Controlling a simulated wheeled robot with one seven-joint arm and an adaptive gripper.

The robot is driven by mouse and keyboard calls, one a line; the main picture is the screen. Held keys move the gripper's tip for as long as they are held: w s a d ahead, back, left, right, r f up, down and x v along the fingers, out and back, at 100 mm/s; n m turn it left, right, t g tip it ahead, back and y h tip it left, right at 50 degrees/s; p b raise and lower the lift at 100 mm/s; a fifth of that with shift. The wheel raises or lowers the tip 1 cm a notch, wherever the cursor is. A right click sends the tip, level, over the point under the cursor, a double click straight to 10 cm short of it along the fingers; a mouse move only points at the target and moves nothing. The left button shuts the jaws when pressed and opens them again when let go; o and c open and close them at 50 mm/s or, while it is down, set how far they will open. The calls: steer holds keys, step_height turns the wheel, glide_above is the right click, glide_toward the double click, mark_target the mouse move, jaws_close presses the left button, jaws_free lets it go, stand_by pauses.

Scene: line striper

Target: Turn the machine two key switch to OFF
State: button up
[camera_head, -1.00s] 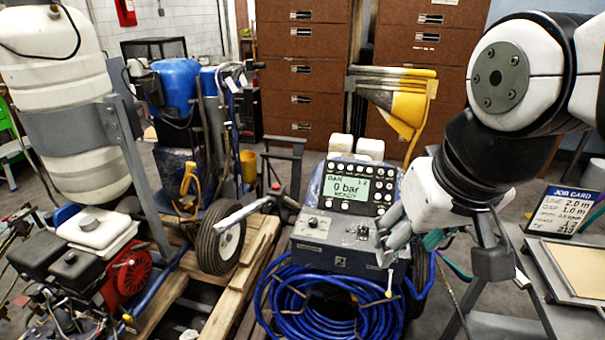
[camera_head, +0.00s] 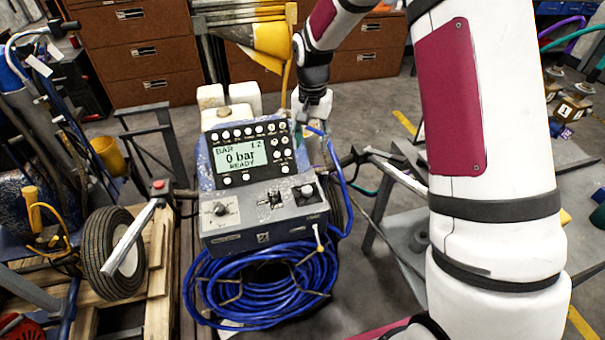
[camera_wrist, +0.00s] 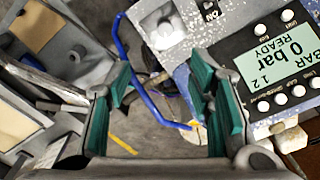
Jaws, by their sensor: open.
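The machine with the display (camera_head: 240,160) reading "0 bar READY" stands in the middle of the head view. Its sloping grey control panel (camera_head: 245,222) carries a left knob (camera_head: 220,208), a small middle switch (camera_head: 270,198) and a right knob (camera_head: 305,190). I cannot tell which is the key switch or read its position. My gripper (camera_head: 316,112) is beside the display's upper right, apart from these controls. In the wrist view my gripper (camera_wrist: 160,112) is open, with green-padded fingers. A blue hose and floor show between them; the display (camera_wrist: 283,55) is at the right.
Coiled blue hose (camera_head: 262,290) hangs below the panel. A loose blue hose (camera_head: 342,185) runs close to my gripper. A yellow hopper (camera_head: 265,45) stands behind. A grey table (camera_head: 405,235) is at the right. A wheeled machine (camera_head: 45,200) on pallets is at the left.

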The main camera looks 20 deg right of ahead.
glide_toward(307, 189)
steer(key=shift+m+g, duration=0.3)
steer(key=shift+m, duration=0.1)
steer(key=f+p, duration=0.1)
steer(key=f, duration=0.3)
steer(key=f+p, duration=0.1)
steer(key=f, duration=0.3)
steer(key=shift+w+f, duration=0.2)
steer(key=shift+f, duration=0.2)
jaws_close()
